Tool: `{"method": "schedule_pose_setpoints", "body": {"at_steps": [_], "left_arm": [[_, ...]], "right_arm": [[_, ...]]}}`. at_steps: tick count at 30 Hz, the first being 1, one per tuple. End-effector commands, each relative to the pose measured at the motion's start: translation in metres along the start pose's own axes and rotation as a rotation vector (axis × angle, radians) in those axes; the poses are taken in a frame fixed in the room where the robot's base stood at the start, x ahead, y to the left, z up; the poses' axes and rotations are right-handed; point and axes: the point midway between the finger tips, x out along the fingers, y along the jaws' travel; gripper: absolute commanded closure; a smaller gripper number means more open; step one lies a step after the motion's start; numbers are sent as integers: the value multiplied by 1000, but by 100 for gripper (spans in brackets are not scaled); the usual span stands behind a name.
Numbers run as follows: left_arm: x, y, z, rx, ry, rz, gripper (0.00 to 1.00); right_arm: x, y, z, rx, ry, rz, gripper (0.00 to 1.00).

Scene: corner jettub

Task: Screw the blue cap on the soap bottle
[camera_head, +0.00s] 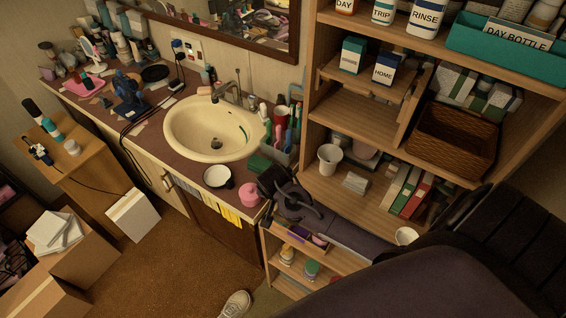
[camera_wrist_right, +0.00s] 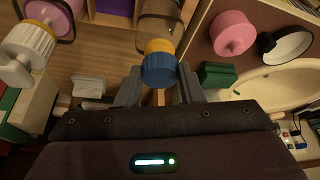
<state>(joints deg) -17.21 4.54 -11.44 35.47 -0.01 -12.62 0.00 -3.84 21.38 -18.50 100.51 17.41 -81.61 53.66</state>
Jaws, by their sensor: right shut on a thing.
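The blue cap (camera_wrist_right: 160,71) is between the two grey fingers of my right gripper (camera_wrist_right: 159,88) in the right wrist view. Its far side meets the yellow collar of the soap bottle (camera_wrist_right: 159,28), a see-through, brownish bottle cut off by the top edge. I cannot tell whether the threads are engaged. In the head view my right gripper (camera_head: 284,190) is dark and sits at the right end of the counter, by the shelf unit. It hides the bottle and cap there. My left gripper is not in view.
A pink jar (camera_head: 250,195), a dark-rimmed bowl (camera_head: 217,177) and a green box (camera_head: 259,163) stand close to my right gripper on the counter. The sink (camera_head: 205,128) lies behind them. The shelf unit (camera_head: 310,90) rises on the right, with a white cup (camera_head: 329,158) on it.

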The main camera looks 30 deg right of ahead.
Motion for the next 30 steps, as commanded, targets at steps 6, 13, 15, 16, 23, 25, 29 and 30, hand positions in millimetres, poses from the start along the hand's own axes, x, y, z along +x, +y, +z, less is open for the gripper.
{"method": "schedule_pose_setpoints", "body": {"at_steps": [6,13,15,16,23,25,29,30], "left_arm": [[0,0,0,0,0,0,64],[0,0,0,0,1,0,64],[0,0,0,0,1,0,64],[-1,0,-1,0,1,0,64],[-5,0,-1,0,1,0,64],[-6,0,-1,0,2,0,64],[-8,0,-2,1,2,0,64],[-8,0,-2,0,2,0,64]], "right_arm": [[1,0,1,0,0,0,87],[1,0,0,0,0,0,87],[1,0,0,0,0,0,87],[0,0,0,0,0,0,87],[0,0,0,0,-1,0,87],[0,0,0,0,-1,0,87],[0,0,0,0,0,-1,87],[0,0,0,0,0,-1,87]]}}
